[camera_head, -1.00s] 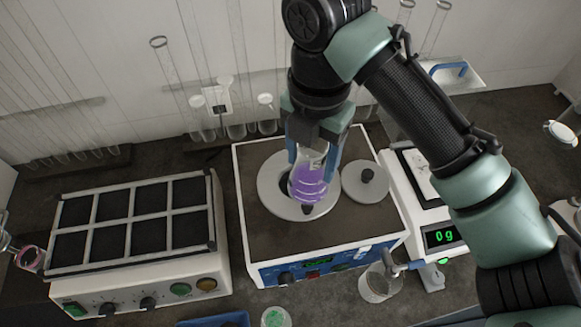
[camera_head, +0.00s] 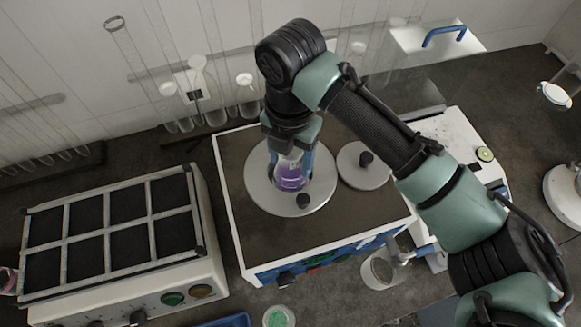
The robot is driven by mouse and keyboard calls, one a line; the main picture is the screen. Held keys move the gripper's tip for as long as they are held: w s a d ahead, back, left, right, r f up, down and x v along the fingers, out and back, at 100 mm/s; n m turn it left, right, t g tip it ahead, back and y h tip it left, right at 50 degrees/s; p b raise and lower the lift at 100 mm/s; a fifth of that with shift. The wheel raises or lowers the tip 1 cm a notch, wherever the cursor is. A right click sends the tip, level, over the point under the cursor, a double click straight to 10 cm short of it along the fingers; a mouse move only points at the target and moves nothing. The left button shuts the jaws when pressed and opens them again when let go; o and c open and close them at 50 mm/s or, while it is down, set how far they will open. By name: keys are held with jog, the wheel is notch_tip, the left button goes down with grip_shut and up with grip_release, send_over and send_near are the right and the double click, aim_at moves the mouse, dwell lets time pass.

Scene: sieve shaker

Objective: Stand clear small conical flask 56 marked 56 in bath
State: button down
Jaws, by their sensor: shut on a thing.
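The small conical flask (camera_head: 290,177) is clear with purple liquid and white markings; its number is too small to read. It is upright at the opening of the bath (camera_head: 235,232), a white-sided box with a dark top and a round grey ring (camera_head: 262,193). My gripper (camera_head: 290,155) points down and is shut on the flask, with a finger on each side. The flask's lower part sits within the ring's dark hole. I cannot tell whether its base touches the bath floor.
A grey lid with a black knob (camera_head: 362,170) lies right of the ring. A shaker with a gridded top (camera_head: 110,235) stands left. A glass beaker (camera_head: 379,270) and a dish of green material (camera_head: 279,317) are in front. Tall glass cylinders (camera_head: 140,75) stand behind.

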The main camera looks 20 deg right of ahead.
aim_at(291, 170)
jog(key=shift+f, duration=2.1)
jog(key=shift+c, duration=1.8)
grip_release()
jog(key=shift+f, duration=0.1)
jog(key=shift+r+p, duration=0.2)
jog(key=shift+p, duration=0.1)
notch_tip(291, 170, up, 12)
jog(key=p, duration=0.9)
jog(key=shift+f, duration=0.1)
jog(key=shift+a, duration=0.1)
